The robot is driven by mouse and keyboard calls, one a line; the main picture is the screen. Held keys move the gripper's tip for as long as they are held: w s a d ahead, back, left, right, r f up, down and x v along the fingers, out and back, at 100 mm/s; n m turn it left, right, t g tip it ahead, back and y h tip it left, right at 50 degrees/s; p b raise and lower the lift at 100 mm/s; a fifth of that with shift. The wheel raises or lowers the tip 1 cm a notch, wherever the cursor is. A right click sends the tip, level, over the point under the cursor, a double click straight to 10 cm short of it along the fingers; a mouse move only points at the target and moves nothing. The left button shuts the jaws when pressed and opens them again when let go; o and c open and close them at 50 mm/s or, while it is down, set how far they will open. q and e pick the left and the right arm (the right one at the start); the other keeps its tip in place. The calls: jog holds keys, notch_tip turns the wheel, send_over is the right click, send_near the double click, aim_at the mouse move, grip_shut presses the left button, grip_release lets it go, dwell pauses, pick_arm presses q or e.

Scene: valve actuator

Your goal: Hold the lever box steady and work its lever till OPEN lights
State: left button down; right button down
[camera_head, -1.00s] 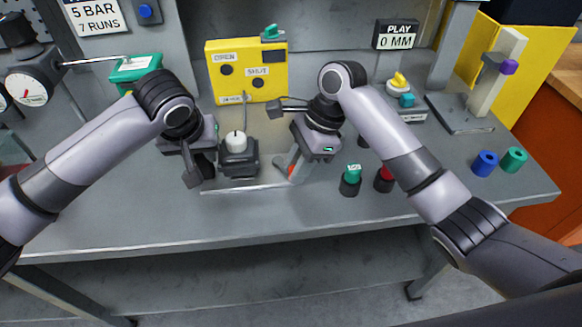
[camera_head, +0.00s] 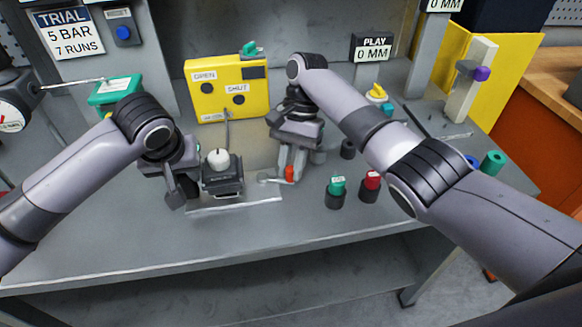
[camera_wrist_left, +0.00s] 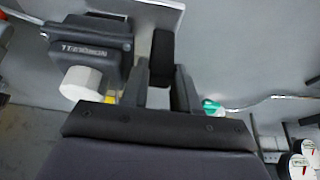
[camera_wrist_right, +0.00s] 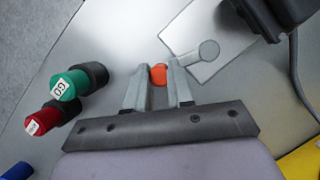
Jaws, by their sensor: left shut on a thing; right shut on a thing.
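The lever box (camera_head: 222,178) is a dark box with a white rounded cap, standing on a pale plate on the bench. It also shows in the left wrist view (camera_wrist_left: 92,42). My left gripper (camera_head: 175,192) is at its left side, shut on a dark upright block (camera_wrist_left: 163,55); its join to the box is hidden. My right gripper (camera_head: 288,172) is right of the box, shut on the lever's orange knob (camera_wrist_right: 158,74). The lever's grey rounded end (camera_wrist_right: 208,50) shows beyond the fingers. The yellow panel (camera_head: 228,105) behind has OPEN and SHUT lamps, both looking dark.
A green button (camera_head: 337,187) and a red button (camera_head: 371,182) stand right of my right gripper. A cable (camera_head: 227,128) runs between the box and the panel. A dial gauge (camera_head: 14,108) is at the far left. The bench front is clear.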

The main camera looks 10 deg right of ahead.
jog(key=shift+w+n, duration=0.3)
jog(key=shift+n, duration=0.1)
jog(key=shift+d+h, duration=0.1)
jog(key=shift+h, duration=0.2)
jog(key=c, duration=1)
grip_release()
jog(key=shift+r, duration=0.1)
jog(key=shift+r, duration=4.9)
